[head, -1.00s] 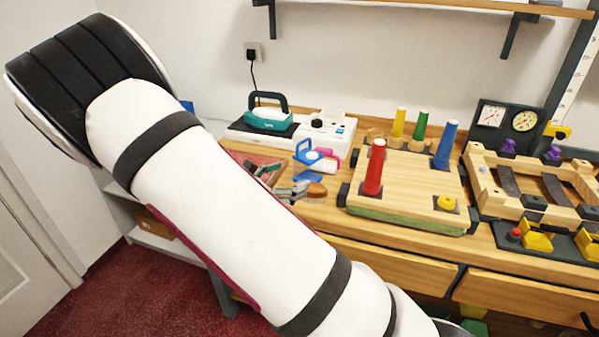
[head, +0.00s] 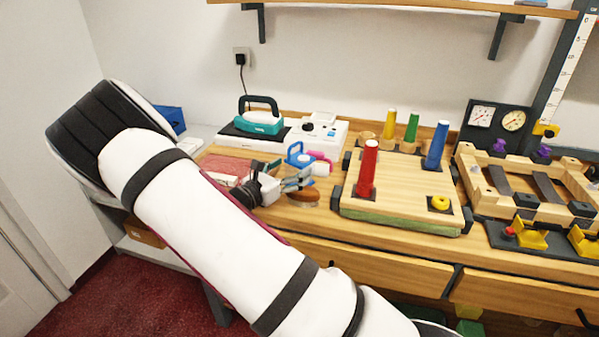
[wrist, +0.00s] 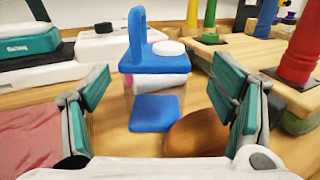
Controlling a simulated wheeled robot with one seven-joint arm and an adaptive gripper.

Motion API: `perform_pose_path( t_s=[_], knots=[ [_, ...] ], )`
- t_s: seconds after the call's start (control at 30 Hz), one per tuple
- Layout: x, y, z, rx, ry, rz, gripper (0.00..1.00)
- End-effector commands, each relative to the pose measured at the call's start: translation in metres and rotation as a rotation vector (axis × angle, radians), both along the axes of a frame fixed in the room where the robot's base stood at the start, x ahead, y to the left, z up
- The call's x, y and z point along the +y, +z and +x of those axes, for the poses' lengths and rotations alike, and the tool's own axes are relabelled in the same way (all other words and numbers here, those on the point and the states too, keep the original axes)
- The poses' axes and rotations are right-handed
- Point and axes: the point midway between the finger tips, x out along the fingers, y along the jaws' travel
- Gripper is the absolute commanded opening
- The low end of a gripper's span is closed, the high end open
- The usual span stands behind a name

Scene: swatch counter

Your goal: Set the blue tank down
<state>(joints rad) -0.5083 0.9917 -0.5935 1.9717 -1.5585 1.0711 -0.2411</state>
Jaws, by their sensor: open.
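The blue tank (head: 298,155) stands upright on the wooden counter, left of the peg board. In the wrist view its blue top (wrist: 150,60) has an upright handle and a round white cap. A blue base part (wrist: 155,113) shows below; the part between looks clear, with a white and pink roll visible there. My gripper (head: 292,182) is open at the tank's near side. In the wrist view its teal-padded fingers (wrist: 160,98) are spread wide to the left and right of the tank, with gaps on both sides. The tank's lower part is partly hidden in the head view.
A brown rounded wooden thing (wrist: 197,133) lies close to the right finger. A teal iron (head: 260,122) sits on a white unit behind. A red cloth (head: 222,166) lies at left. The peg board (head: 400,190) with coloured cones stands at right.

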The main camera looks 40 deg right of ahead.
Motion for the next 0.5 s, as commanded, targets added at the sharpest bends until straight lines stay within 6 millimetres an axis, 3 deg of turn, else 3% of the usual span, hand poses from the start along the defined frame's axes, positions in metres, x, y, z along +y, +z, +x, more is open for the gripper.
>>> perform_pose_path(
  t_s=[0.3,0.5],
  knots=[
    [-0.039,0.0,0.016,-0.001,-0.003,-0.001,0.78],
    [-0.045,0.0,0.018,0.0,0.0,-0.001,0.78]
  ],
)
